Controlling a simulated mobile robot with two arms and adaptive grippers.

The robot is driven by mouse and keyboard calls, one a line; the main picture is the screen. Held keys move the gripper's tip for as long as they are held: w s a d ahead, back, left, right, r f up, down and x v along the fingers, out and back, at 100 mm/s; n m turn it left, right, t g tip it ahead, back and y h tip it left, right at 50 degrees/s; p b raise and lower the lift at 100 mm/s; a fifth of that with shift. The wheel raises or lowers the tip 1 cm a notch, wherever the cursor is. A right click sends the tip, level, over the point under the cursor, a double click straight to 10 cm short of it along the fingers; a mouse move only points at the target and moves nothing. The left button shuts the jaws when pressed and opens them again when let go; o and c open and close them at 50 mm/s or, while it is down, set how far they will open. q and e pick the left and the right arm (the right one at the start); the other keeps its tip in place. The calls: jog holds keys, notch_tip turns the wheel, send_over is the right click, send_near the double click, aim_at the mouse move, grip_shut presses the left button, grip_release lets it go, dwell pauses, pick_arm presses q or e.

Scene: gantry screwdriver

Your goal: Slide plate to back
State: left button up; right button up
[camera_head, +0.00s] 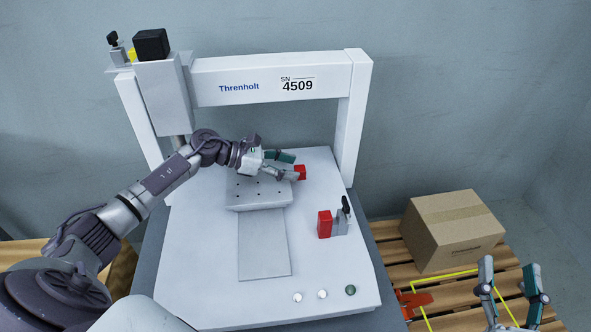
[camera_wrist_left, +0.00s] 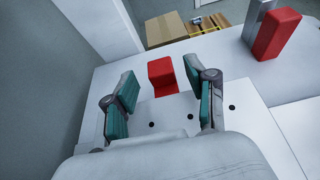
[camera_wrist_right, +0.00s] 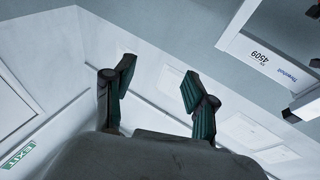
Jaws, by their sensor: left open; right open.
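The plate (camera_head: 244,199) is a light grey block with several dark holes, lying at the back end of a grey track (camera_head: 263,250) on the white machine base. A red block (camera_head: 300,172) stands at the plate's right edge; the left wrist view shows this red block (camera_wrist_left: 162,75) between and beyond the fingers. My left gripper (camera_head: 290,166) is open over the plate's right part, its fingers on either side of the red block, apart from it as far as the left wrist view shows. My right gripper (camera_head: 512,285) is open and empty at the lower right, away from the machine.
A white gantry (camera_head: 270,78) spans the machine behind the plate. A second red block (camera_head: 324,224) with a grey clamp stands on the base to the right. Buttons (camera_head: 350,290) line the front. A cardboard box (camera_head: 455,228) sits on a wooden pallet (camera_head: 395,262).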

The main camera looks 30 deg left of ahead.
pick_arm(q)
jog(key=shift+x, duration=1.1)
jog(key=shift+f, duration=0.1)
grip_shut()
